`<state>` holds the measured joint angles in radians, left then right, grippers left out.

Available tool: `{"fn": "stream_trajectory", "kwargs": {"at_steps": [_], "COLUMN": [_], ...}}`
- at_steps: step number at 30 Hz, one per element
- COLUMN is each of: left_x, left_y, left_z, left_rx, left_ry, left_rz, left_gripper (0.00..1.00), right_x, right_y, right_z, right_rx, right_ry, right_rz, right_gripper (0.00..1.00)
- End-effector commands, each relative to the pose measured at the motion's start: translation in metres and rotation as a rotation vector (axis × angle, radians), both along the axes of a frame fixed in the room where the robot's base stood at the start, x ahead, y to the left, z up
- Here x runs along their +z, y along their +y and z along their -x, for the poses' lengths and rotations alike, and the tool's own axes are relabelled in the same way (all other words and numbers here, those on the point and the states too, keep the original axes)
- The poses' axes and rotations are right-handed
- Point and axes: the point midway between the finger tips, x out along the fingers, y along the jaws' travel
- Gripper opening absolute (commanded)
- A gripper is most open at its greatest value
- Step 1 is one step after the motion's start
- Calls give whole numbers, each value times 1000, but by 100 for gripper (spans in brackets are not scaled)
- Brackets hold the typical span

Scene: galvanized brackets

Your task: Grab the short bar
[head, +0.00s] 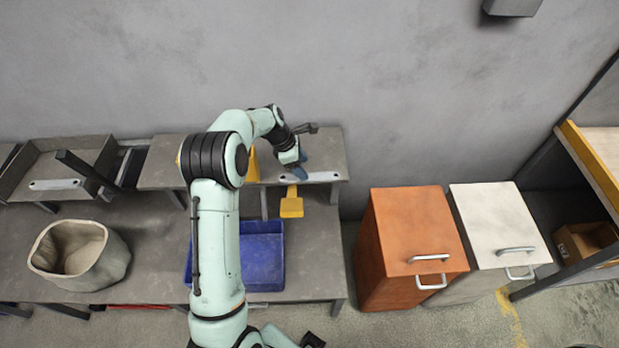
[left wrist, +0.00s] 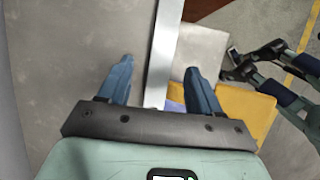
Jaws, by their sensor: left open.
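A flat, light grey metal bar (head: 322,176) lies along the front edge of the raised shelf. In the left wrist view the bar (left wrist: 163,50) runs between my left gripper's two blue fingers. My left gripper (head: 297,172) is open above the shelf, a finger on either side of the bar, not shut on it. It also shows in the left wrist view (left wrist: 158,66). The gripper covers part of the bar in the head view. A similar flat bar with a slot (head: 55,184) lies in a grey tray at the left.
A yellow piece (head: 291,203) juts out just below the gripper at the shelf front. A blue bin (head: 262,262) and a beige fabric bin (head: 118,262) stand on the lower bench. Orange (head: 412,225) and white (head: 490,215) cabinets stand to the right.

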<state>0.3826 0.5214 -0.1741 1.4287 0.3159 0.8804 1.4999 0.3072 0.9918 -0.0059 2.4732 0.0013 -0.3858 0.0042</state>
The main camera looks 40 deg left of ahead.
Motion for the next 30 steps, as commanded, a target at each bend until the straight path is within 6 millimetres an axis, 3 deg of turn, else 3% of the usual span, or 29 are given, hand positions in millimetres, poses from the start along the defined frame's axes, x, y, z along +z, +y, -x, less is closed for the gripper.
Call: {"fn": "stream_trajectory", "kwargs": {"at_steps": [6, 16, 17, 21, 23, 30], "left_x": [-33, -41, -40, -40, -40, -39], "left_y": [-10, -13, -12, -12, -12, -12], "left_z": [-3, -6, -6, -6, -6, -7], "left_rx": [-2, 0, 0, -1, -1, -1], "left_ry": [3, 0, 0, 0, 0, -1], "left_rz": [2, 0, 0, -1, -1, -1], "left_gripper": [64, 64, 61, 15, 0, 0], "right_x": [-1, -1, -1, -1, -1, -1], "right_y": [0, 0, 0, 0, 0, 0], "right_z": [1, 1, 1, 1, 1, 0], "right_rx": [0, 0, 0, 0, 0, 0], "right_ry": [1, 1, 0, 1, 1, 0], "right_rz": [0, 0, 0, 0, 0, 0], "right_gripper": [59, 59, 59, 59, 59, 59]}}
